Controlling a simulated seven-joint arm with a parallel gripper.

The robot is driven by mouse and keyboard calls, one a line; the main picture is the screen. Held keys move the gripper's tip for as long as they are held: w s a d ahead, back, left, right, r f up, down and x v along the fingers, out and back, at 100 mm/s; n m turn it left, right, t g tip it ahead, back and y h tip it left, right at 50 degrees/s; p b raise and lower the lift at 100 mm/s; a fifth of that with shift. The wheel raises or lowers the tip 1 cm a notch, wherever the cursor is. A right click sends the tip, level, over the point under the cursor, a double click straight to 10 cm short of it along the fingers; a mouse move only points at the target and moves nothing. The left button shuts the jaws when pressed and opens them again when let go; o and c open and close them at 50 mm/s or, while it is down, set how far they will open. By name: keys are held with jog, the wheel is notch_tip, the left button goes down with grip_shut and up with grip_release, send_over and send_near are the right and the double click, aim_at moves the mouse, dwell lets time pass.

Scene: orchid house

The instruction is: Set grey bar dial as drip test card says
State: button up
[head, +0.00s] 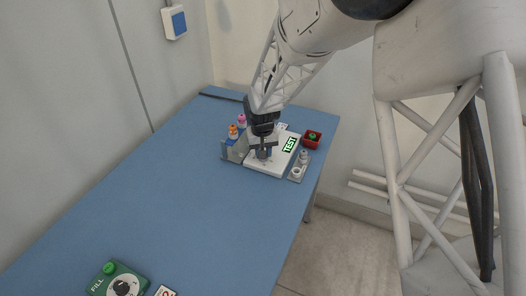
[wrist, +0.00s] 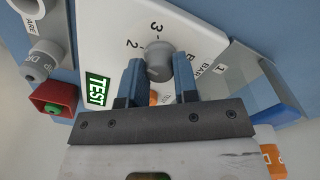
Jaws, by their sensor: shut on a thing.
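The grey bar dial (wrist: 160,58) is a round knob on a white panel (wrist: 205,30), with the numbers 2 and 3 and partly hidden lettering around it. My gripper (wrist: 160,78) has its blue fingers on either side of the knob and is shut on it. In the head view my gripper (head: 263,149) reaches down onto the white panel (head: 262,166), covering most of the dial. I cannot tell which number the dial points to. I cannot identify the drip test card.
A red box with a green button (head: 312,138) stands right of the panel. Grey fittings (wrist: 42,62) stand beside it. Pink and orange-topped items (head: 233,131) stand left. A green FILL dial box (head: 118,282) and a partly cut-off card (head: 165,291) are at the near edge. The blue tabletop between is clear.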

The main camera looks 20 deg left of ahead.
jog(key=shift+n, duration=1)
jog(key=o, duration=0.9)
jog(key=shift+s+r, duration=0.1)
jog(key=shift+r, duration=3.8)
